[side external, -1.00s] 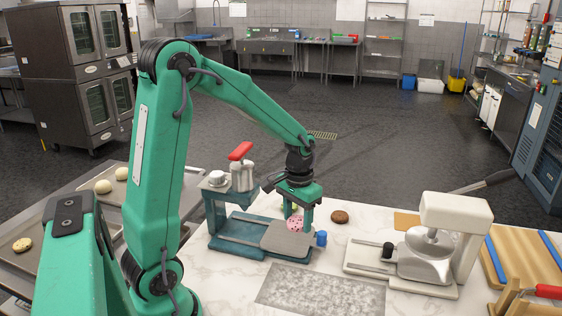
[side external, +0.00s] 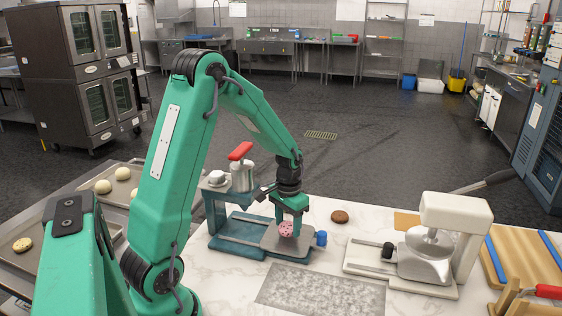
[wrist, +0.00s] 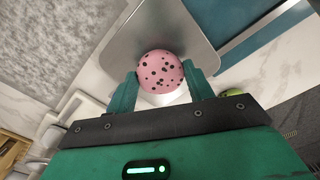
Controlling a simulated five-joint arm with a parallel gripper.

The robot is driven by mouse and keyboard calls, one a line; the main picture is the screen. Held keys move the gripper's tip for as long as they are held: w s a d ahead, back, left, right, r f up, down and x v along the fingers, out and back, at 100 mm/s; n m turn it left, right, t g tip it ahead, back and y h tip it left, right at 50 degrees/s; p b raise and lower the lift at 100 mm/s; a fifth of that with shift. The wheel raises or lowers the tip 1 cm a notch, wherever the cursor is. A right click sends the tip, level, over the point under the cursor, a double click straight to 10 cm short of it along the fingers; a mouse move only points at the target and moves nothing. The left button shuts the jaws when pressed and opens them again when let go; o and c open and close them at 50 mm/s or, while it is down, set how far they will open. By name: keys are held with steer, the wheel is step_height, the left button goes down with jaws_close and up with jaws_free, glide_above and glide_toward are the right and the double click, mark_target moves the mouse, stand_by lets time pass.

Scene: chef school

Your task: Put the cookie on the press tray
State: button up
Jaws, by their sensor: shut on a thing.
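A pink cookie with dark specks (side external: 287,229) is between the fingers of my gripper (side external: 288,224), which is shut on it. In the wrist view the cookie (wrist: 161,71) shows between both green fingertips (wrist: 160,88). The grey press tray (side external: 272,242) of the teal press (side external: 218,226) is directly below the cookie; it also shows behind the cookie in the wrist view (wrist: 140,38). I cannot tell whether the cookie touches the tray.
A brown cookie (side external: 340,216) lies on the marble counter behind the tray. A white press (side external: 440,245) stands to the right. A grey textured mat (side external: 318,289) lies in front. A green round thing (wrist: 233,92) is partly hidden.

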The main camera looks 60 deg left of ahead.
mark_target(288, 227)
steer(key=shift+f, duration=0.7)
steer(key=shift+f, duration=0.15)
steer(key=o, duration=0.9)
steer(key=shift+o, duration=0.2)
steer(key=shift+r, duration=0.2)
step_height(288, 227, up, 12)
